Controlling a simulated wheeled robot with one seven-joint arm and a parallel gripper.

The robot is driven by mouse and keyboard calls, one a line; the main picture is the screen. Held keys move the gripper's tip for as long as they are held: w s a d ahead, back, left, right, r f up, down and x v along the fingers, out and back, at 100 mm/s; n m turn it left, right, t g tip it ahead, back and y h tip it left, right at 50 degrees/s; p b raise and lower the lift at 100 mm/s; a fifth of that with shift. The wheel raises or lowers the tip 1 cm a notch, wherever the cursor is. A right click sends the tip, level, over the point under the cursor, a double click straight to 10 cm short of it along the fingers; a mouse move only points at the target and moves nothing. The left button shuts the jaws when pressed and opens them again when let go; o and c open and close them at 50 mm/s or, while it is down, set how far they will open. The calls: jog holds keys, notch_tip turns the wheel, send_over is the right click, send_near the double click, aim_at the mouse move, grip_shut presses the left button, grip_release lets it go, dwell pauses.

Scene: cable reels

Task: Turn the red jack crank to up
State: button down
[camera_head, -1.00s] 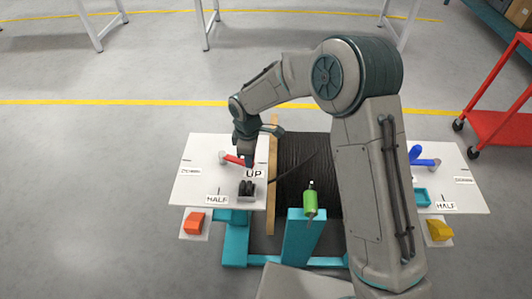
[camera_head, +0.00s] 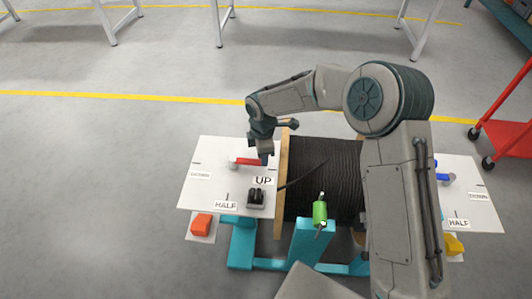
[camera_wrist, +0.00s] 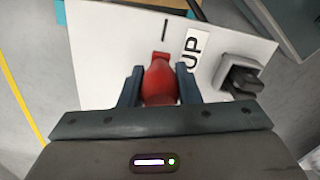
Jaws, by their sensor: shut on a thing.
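The red crank (camera_head: 247,161) is on the left white panel (camera_head: 215,150), its arm pointing right from its pale hub. My gripper (camera_head: 264,157) is over its outer end. In the wrist view my gripper (camera_wrist: 158,88) is shut on the crank's red handle (camera_wrist: 158,78), one finger on each side. The UP label (camera_head: 263,181) is close below the gripper; it also shows in the wrist view (camera_wrist: 195,47), beside a black tick roughly in line with the handle. The HALF label (camera_head: 225,206) and a DOWN label (camera_head: 200,175) are further round. My fingers partly hide the handle's end in the head view.
A grey-and-black block (camera_head: 256,198) sits below the UP label. A black cable reel (camera_head: 310,175) with a wooden flange stands right of the panel. A green handle (camera_head: 320,212), an orange block (camera_head: 202,225) and a right panel with a blue crank (camera_head: 443,177) are nearby.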

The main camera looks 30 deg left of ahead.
jog(key=shift+w+a+r, duration=0.1)
jog(key=c, duration=1.1)
grip_release()
jog(key=shift+o, duration=0.2)
notch_tip(320, 180, up, 14)
jog(key=p, duration=0.1)
